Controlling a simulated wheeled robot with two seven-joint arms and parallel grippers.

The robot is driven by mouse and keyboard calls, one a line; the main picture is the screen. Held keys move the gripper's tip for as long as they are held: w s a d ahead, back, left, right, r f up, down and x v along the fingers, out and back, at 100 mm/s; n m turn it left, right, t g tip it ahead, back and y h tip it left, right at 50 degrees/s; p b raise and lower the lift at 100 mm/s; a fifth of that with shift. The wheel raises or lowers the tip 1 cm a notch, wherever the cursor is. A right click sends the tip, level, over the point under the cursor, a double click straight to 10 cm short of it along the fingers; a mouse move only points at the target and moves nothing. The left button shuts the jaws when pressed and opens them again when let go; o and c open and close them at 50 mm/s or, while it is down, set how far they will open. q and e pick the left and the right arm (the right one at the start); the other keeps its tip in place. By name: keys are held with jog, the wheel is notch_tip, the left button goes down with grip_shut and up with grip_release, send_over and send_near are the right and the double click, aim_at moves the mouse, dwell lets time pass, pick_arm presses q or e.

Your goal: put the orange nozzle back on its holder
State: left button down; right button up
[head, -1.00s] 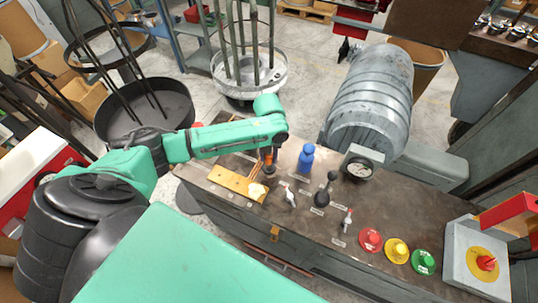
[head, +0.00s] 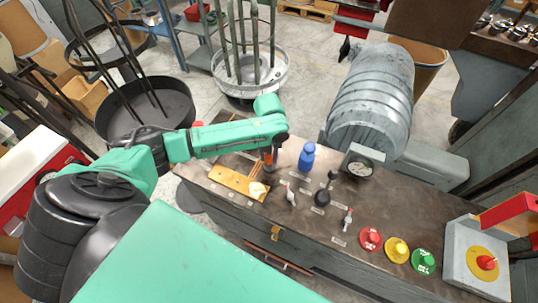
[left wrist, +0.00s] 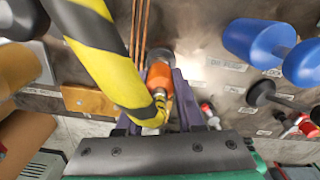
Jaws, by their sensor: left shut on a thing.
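The orange nozzle (head: 268,159) is between the fingers of my left gripper (head: 269,163), above the back left part of the dark bench top. In the left wrist view the orange nozzle (left wrist: 159,75) points away from the camera, with the shut fingers of my left gripper (left wrist: 161,104) on either side. A dark round piece (left wrist: 160,55) shows at its far end; I cannot tell whether this is the holder or whether they touch. A yellow-and-black striped hose (left wrist: 105,55) crosses in front of the nozzle. My right gripper is not in view.
On the bench (head: 330,225) stand a blue knob (head: 307,156), a black lever (head: 323,196), small red-tipped switches, and red (head: 371,239), yellow (head: 397,250) and green (head: 423,261) buttons. A yellow-orange plate (head: 232,180) lies left of the nozzle. A grey motor housing (head: 370,95) stands behind.

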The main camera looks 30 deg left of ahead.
pick_arm(q)
jog(key=shift+f, duration=0.35)
jog(key=shift+c, duration=2.3)
grip_release()
notch_tip(320, 180, up, 28)
jog(key=p, duration=0.8)
jog(key=shift+f, duration=0.25)
